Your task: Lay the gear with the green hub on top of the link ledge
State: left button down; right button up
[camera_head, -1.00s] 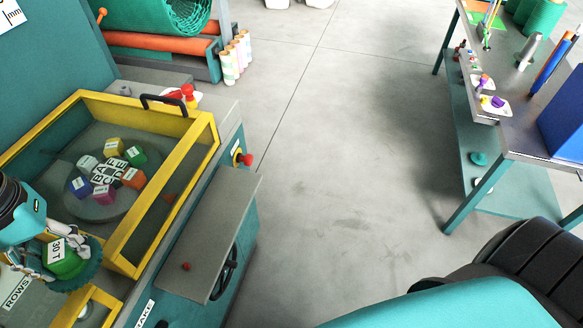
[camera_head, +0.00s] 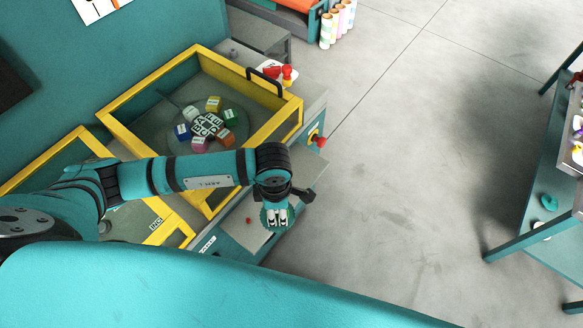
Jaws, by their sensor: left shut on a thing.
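My left gripper (camera_head: 277,217) is seen from above, at the end of my arm reaching in from the left. It is shut on the gear with the green hub, whose dark green toothed rim (camera_head: 289,221) shows around the pale fingers. The fingers cover most of the hub. The gear is over the grey ledge (camera_head: 238,231) on the side of the teal machine, by its outer edge. I cannot tell whether it touches the ledge. My arm and gripper hide part of the ledge. My right gripper is not in view.
A small red knob (camera_head: 249,221) stands on the ledge, left of the gear. A yellow-framed box (camera_head: 150,99) behind my arm holds a round plate with several coloured cubes. A red button (camera_head: 320,141) sticks out of the machine's side. Open floor (camera_head: 400,190) lies to the right.

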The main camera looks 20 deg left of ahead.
pick_arm(q)
jog(key=shift+s+d+f+n, duration=0.15)
jog(key=shift+s+f+n, duration=0.05)
jog(key=shift+n, duration=0.2)
jog(key=shift+w+f, duration=0.2)
jog(key=shift+w, duration=0.1)
jog(key=w+b, duration=0.1)
jog(key=w, duration=0.3)
jog(key=w+a+f+b, duration=0.1)
jog(key=w+b, duration=0.1)
jog(key=w, duration=0.3)
jog(key=w+b, duration=0.2)
jog(key=w, duration=0.2)
jog(key=shift+w+a+f, duration=0.15)
jog(key=shift+f, duration=0.15)
jog(key=shift+w+a+b, duration=0.1)
jog(key=shift+w+b, duration=0.5)
jog(key=shift+w, duration=0.2)
jog(key=shift+w+f+b, duration=0.1)
jog(key=shift+f+b, duration=0.2)
notch_tip(320, 180, down, 3)
jog(key=shift+r+b, duration=0.2)
jog(key=shift+b, duration=0.5)
jog(key=shift+w, duration=0.1)
